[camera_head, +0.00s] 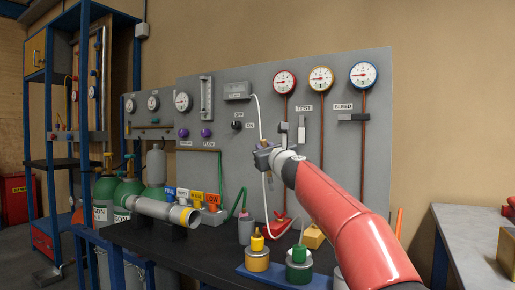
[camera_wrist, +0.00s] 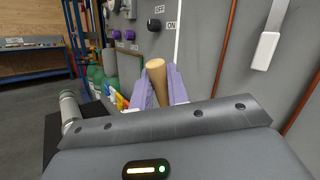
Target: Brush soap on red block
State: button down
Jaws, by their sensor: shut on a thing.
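My gripper (camera_head: 264,158) is raised in front of the grey panel, below the ON switch. In the wrist view its pale purple fingers (camera_wrist: 161,88) are shut on a wooden handle (camera_wrist: 157,82), seemingly the brush's. Its bristle end is hidden. A red block-like piece (camera_head: 277,228) sits low at the panel's foot, below and apart from my gripper, partly hidden by a hose and jars. A yellow-capped jar (camera_head: 257,260), a green-capped jar (camera_head: 298,272) and a grey-purple jar (camera_head: 245,231) stand on the bench. I cannot tell which holds soap.
A yellow block (camera_head: 314,237) stands behind the jars. A white hose (camera_head: 259,120) hangs close to my gripper. A metal cylinder (camera_head: 167,211) lies on the dark bench (camera_head: 190,248) at left. TEST (camera_head: 301,130) and BLEED (camera_head: 352,117) levers stick out from the panel.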

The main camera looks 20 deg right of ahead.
jog(key=shift+w+f, duration=0.1)
jog(key=shift+w, duration=0.3)
jog(key=shift+f+b, duration=0.15)
jog(key=shift+b, duration=0.2)
notch_tip(320, 180, down, 4)
jog(key=b, duration=0.4)
jog(key=shift+s+f, duration=0.15)
jog(key=shift+f, duration=0.05)
